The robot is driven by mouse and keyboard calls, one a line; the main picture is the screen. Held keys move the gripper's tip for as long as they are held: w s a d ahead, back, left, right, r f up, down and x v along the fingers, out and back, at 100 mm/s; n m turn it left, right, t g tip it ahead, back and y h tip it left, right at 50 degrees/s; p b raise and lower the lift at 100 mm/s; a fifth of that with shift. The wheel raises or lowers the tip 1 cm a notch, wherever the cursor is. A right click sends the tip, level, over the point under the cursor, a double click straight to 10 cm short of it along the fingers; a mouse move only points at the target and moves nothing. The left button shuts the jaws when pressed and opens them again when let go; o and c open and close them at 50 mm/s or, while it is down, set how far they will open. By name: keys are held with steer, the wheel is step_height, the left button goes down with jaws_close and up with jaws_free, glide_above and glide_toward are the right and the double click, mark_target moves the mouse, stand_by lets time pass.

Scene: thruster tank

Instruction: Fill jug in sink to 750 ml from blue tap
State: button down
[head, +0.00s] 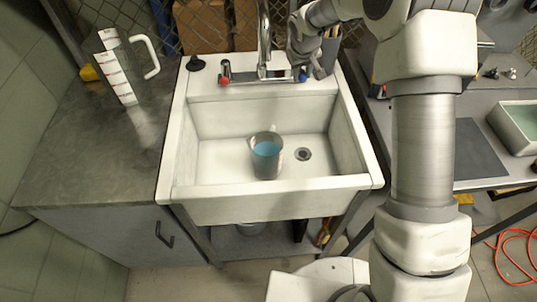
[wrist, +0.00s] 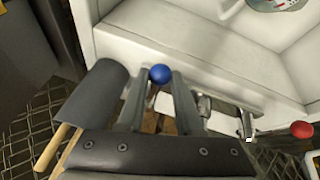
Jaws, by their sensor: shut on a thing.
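A clear jug (head: 265,160) stands upright in the white sink (head: 225,150), with blue liquid in it. Its scale is too small to read. The blue tap knob (wrist: 160,74) is on the right of the tap, at the sink's back edge. My gripper (wrist: 160,84) is shut on this knob, which shows between its two fingertips in the wrist view. In the head view my gripper (head: 304,72) is at the sink's back right. The metal spout (head: 263,40) rises past the top of the head view, so its outlet is hidden. I cannot tell whether water runs.
The red tap knob (head: 225,68) is left of the spout. Another jug (head: 117,68) with a white handle stands on the left counter (head: 85,160). A drain (head: 303,154) is right of the sink jug. A tray (head: 515,127) is on the right bench. A dark holder (wrist: 98,92) is close beside my gripper.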

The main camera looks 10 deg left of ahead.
steer(key=c, duration=0.5)
jaws_free()
steer(key=shift+a, duration=0.4)
steer(key=shift+d, duration=0.15)
steer(key=w+r+p+v, duration=0.1)
steer(key=p+v, duration=0.4)
steer(key=v, duration=1.8)
steer(key=shift+w, duration=0.65)
